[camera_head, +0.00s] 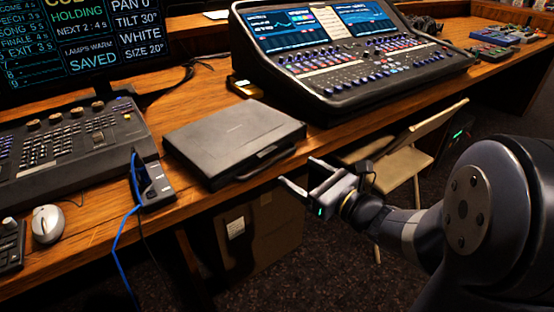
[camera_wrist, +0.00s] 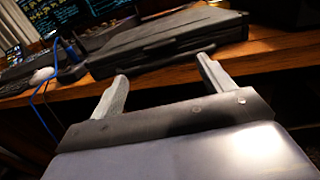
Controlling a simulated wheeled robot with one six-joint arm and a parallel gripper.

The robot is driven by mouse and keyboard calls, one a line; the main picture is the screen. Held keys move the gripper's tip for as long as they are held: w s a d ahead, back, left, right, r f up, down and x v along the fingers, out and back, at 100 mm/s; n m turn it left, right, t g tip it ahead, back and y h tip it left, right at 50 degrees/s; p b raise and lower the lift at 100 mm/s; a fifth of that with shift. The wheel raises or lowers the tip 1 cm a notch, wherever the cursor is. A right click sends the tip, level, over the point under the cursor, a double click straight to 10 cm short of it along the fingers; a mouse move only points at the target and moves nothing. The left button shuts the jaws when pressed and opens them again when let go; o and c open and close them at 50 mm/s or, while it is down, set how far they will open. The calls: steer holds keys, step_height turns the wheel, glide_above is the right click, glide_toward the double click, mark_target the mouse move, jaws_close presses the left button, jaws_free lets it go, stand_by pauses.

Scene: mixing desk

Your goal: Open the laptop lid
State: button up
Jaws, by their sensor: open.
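The laptop (camera_head: 234,138) is a dark grey, thick, rugged case lying flat on the wooden desk, with its lid closed. A handle (camera_head: 266,162) runs along its front edge. The laptop also shows in the wrist view (camera_wrist: 165,45), beyond my fingers. My gripper (camera_head: 300,175) is in front of the desk edge, just to the right of and nearer than the laptop's front right corner. In the wrist view my gripper (camera_wrist: 162,72) has its two fingers apart with nothing between them. It appears clear of the laptop.
A large mixing desk (camera_head: 350,60) stands behind right. A mouse (camera_head: 47,224) is at far left. A folding chair (camera_head: 405,150) and a cardboard box (camera_head: 260,230) are near the desk front.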

steer(key=x, duration=0.9)
steer(key=shift+b, duration=0.45)
steer(key=shift+s, duration=0.1)
